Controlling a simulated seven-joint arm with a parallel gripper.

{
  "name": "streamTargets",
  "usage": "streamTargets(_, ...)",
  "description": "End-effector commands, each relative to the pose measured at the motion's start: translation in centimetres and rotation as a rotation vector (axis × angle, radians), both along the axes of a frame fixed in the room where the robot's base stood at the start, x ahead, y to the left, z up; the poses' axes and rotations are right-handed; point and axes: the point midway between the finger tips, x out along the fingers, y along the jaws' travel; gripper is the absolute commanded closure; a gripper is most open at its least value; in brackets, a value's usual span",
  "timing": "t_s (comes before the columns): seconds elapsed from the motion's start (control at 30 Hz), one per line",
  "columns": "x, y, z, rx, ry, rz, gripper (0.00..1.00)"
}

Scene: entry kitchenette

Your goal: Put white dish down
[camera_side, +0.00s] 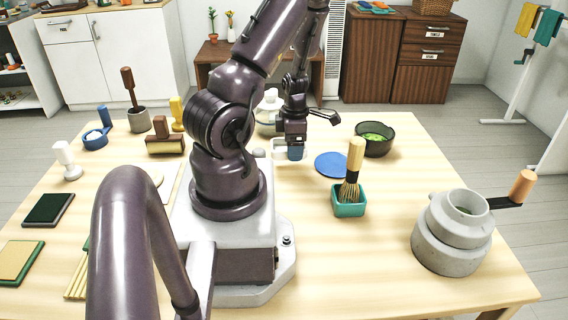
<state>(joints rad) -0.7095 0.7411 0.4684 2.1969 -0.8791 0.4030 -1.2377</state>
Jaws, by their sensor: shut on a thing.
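My gripper (294,147) points down over the far middle of the table, just behind my arm's base. It is shut on the white dish (279,149), a small pale piece that shows mostly to the left of the fingers. The fingertips and much of the dish are hidden, and I cannot tell whether the dish touches the table.
A blue round mat (332,165) lies bare to the right. Beyond it stands a dark bowl (387,140) with green contents. Nearer are a whisk (354,160) in a teal holder (349,206) and a grey stone mill (437,250). A pale rounded vessel (265,122) stands behind the gripper.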

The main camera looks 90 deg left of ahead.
Motion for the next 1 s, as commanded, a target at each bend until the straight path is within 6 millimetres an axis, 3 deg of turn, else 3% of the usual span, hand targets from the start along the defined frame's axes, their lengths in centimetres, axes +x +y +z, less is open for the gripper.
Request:
streamTargets(0.4, 0.0, 0.0, -4.8, 0.000, 0.000, 0.001, 0.58)
streamTargets(0.77, 0.0, 0.0, -5.1, 0.001, 0.000, -0.001, 0.58)
streamTargets(0.8, 0.0, 0.0, -5.2, 0.001, 0.000, -0.001, 0.23)
streamTargets(0.9, 0.0, 0.0, -5.1, 0.001, 0.000, -0.002, 0.01)
streamTargets(1.0, 0.0, 0.0, -5.1, 0.001, 0.000, -0.002, 0.00)
